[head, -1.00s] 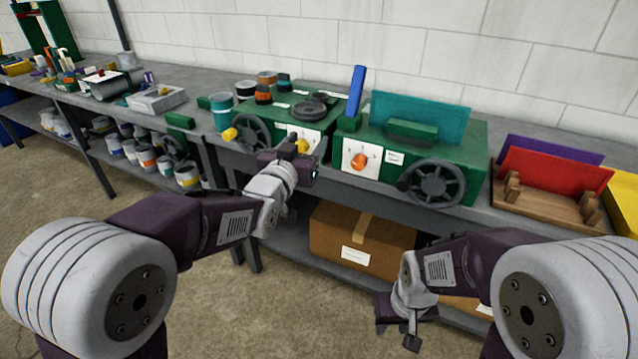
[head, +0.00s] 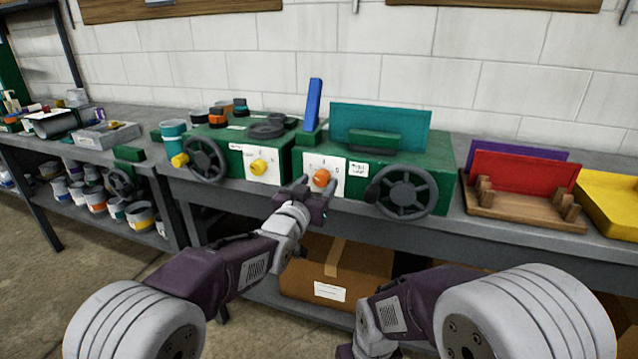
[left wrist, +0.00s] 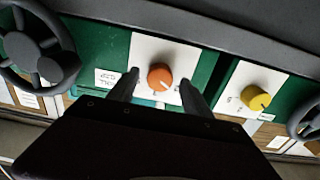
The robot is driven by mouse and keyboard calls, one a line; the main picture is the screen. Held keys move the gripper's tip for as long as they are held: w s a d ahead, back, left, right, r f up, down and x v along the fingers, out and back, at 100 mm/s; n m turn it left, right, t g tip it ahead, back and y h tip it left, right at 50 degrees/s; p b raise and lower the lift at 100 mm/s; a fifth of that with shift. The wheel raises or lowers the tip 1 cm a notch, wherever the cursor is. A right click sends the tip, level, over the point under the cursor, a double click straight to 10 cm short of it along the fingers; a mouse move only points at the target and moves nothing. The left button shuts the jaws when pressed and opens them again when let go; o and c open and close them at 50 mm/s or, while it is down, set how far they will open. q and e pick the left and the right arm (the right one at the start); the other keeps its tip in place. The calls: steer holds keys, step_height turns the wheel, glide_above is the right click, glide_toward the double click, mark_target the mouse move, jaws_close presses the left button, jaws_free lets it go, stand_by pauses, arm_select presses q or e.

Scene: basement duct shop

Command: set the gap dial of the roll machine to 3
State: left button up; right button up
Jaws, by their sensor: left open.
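The right green machine (head: 440,160) has an orange dial (head: 321,177) on a white numbered plate. A teal sheet stands on this machine. In the left wrist view the orange dial (left wrist: 160,76) shows between my open fingers, with a white mark toward the lower right; the number it points at is not clear. My left gripper (head: 314,188) is open just in front of the dial and grips nothing; whether the fingers touch it I cannot tell. The left green machine (head: 222,138) has a yellow dial (head: 258,167), also in the left wrist view (left wrist: 256,97).
A dark handwheel (head: 404,192) sits right of the orange dial, and another handwheel (head: 205,160) is on the left machine. A blue lever (head: 313,104) rises between the machines. A cardboard box (head: 338,268) is on the lower shelf. A wooden rack (head: 520,212) stands right.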

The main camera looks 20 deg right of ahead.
arm_select(q)
steer(key=shift+x, duration=0.8)
jaws_close()
steer(key=shift+m, duration=0.3)
steer(key=m+b, duration=0.2)
steer(key=m, duration=0.3)
steer(key=shift+m, duration=0.4)
steer(key=m+b, duration=0.1)
steer(key=m, duration=0.4)
steer(key=shift+m, duration=0.3)
